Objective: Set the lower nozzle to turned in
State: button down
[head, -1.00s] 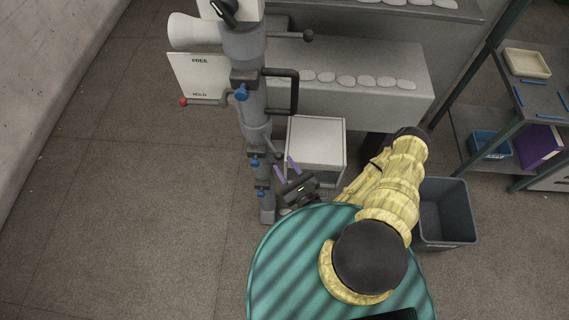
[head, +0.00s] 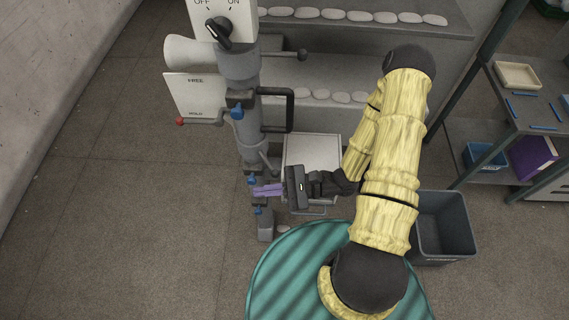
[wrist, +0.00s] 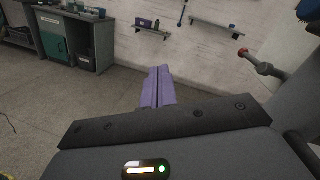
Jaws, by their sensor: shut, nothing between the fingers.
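The grey machine column (head: 249,137) stands upright left of centre in the head view. Small blue-tipped fittings sit low on it, one above the other: an upper one (head: 252,181) and a lowest one (head: 258,211), which looks like the lower nozzle. Which way it is turned is too small to tell. My gripper (head: 257,191) is shut and empty, its purple fingers pointing left, level with the gap between these two fittings. Whether it touches the column is unclear. In the wrist view the shut fingers (wrist: 158,86) show, but neither small fitting does.
A larger blue knob (head: 237,112) and a black loop handle (head: 290,110) are higher on the column. A red-tipped lever (head: 181,121) sticks out left. A white-topped box (head: 312,152) stands behind my gripper, a grey bin (head: 441,228) at right. Floor left of the column is clear.

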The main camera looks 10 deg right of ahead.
jog(key=s+d+r+n+g+h, duration=0.3)
jog(key=s+d+n+g+h, duration=0.3)
jog(key=n+h, duration=0.45)
jog(key=w+d+r+n+t+h, duration=0.2)
jog(key=w+d+r+t+h, duration=0.6)
jog(key=w+r, duration=0.1)
jog(key=shift+r, duration=0.35)
jog(key=shift+w+n, duration=0.15)
jog(key=shift+n, duration=0.1)
